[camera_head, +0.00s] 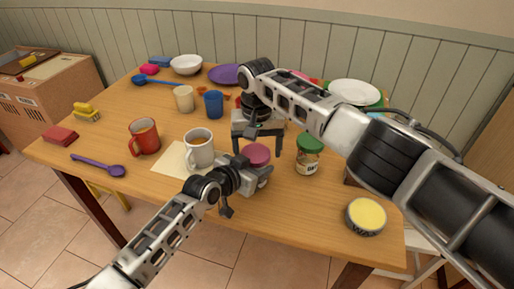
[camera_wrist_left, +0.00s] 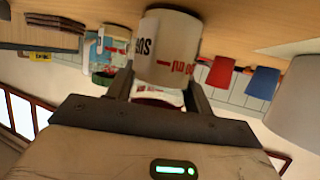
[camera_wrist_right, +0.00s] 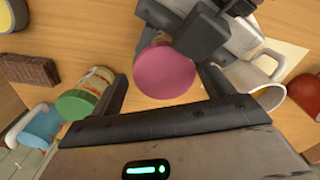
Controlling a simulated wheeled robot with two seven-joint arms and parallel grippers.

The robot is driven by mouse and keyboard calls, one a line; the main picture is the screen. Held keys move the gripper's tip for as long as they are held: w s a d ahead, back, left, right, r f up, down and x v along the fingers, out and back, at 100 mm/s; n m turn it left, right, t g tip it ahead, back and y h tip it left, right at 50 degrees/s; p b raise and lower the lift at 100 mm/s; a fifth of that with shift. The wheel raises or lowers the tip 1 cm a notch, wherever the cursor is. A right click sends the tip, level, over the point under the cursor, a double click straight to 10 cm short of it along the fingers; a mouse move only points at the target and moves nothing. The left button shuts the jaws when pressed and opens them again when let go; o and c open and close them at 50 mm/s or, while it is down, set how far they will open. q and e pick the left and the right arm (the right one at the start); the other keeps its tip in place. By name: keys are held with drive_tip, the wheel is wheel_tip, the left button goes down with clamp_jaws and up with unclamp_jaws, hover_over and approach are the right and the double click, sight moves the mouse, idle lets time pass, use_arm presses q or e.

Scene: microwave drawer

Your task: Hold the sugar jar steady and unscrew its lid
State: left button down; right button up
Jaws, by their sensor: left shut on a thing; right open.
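The sugar jar has a round pink lid, which shows in the head view (camera_head: 257,154) and from above in the right wrist view (camera_wrist_right: 163,72). Its white body with red and dark lettering shows upside down in the left wrist view (camera_wrist_left: 165,48). My left gripper (camera_head: 252,179) is shut on the jar's body from the front; it also shows beside the lid in the right wrist view. My right gripper (camera_head: 257,143) points down over the jar. Its open fingers stand on either side of the lid, with gaps to it. The jar's base is hidden in the head view.
A green-lidded jar (camera_head: 308,155) stands close on the right, and a white mug (camera_head: 199,148) close on the left. A red mug (camera_head: 144,137), blue cup (camera_head: 214,104) and cream cup (camera_head: 184,98) stand farther left. A wax tin (camera_head: 366,216) is near the front right edge.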

wheel_tip(320, 180, up, 5)
drive_tip(key=shift+a+f, duration=0.1)
drive_tip(key=shift+f, duration=0.1)
wheel_tip(320, 180, up, 2)
drive_tip(key=m, duration=0.5)
drive_tip(key=shift+a, duration=0.1)
drive_tip(key=m, duration=0.2)
drive_tip(key=r+m, duration=0.1)
drive_tip(key=shift+r+m, duration=0.1)
drive_tip(key=shift+m, duration=0.3)
wheel_tip(320, 180, down, 8)
drive_tip(key=shift+r, duration=0.1)
drive_tip(key=c, duration=1.1)
drive_tip(key=n, duration=0.5)
drive_tip(key=shift+n, duration=0.4)
drive_tip(key=n, duration=0.4)
